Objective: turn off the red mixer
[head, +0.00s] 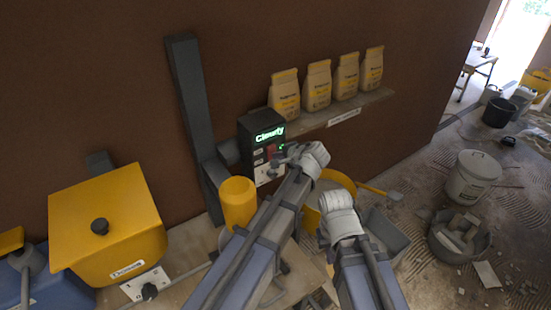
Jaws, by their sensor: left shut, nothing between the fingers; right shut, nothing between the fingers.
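I cannot make out a red mixer as a whole. A dark control box (247,128) on the wall has a lit green display, a red part (272,151) below it and a pale lower panel. My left gripper (277,164) is shut and empty, right in front of the panel. Whether it touches the panel, I cannot tell. My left wrist hides part of the box's right side. My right gripper (338,200) is shut and empty, lower and to the right, in front of a yellow round thing (338,180). Its fingertips are hard to make out.
A yellow lidded box (125,215) with a dark knob stands at left, near a yellow cup-shaped container (238,196). Several paper bags (318,85) stand on a wall shelf (375,103). A white bucket (471,178) and a rubble tub (485,245) are on the floor at right.

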